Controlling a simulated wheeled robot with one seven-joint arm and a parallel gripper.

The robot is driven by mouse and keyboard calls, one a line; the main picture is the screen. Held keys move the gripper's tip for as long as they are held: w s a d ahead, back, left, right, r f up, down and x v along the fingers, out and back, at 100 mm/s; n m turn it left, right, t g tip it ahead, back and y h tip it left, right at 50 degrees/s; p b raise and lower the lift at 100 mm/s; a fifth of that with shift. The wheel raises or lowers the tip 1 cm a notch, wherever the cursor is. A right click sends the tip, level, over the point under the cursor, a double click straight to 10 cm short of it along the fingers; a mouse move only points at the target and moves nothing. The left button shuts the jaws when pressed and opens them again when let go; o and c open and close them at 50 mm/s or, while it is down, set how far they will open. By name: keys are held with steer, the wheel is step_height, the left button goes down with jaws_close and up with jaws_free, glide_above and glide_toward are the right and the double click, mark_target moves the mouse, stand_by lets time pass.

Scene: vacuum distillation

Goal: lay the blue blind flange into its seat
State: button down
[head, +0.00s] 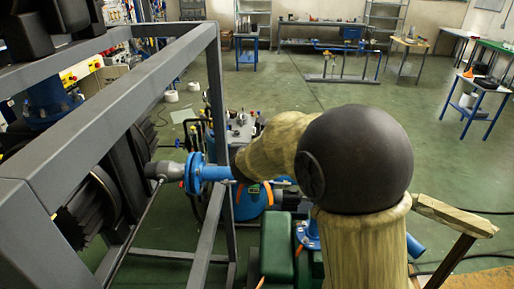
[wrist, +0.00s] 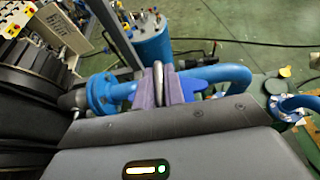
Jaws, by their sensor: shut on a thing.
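My gripper (wrist: 162,85) reaches forward from the bottom of the wrist view. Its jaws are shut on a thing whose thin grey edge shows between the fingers. A deeper blue piece (wrist: 199,87) shows just right of the fingers; I take it as part of the blue blind flange, mostly hidden by the fingers. In the head view the gripper is hidden behind my arm. A blue pipe flange (head: 193,172) faces the frame at the left, and a blue flange (wrist: 101,93) also shows left of my fingers in the wrist view. I cannot make out the seat.
A grey metal frame (head: 105,105) stands close on the left. A blue bent pipe (wrist: 236,75) runs behind my fingers. A blue vessel (wrist: 152,43) stands beyond. Workbenches (head: 320,42) line the back wall, with open green floor before them.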

steer(key=shift+w+d+f+b, duration=0.1)
steer(key=shift+f+b, duration=1.35)
steer(key=shift+d+b, duration=0.1)
steer(key=shift+b, duration=0.2)
steer(key=shift+b, duration=0.5)
stand_by(0.9)
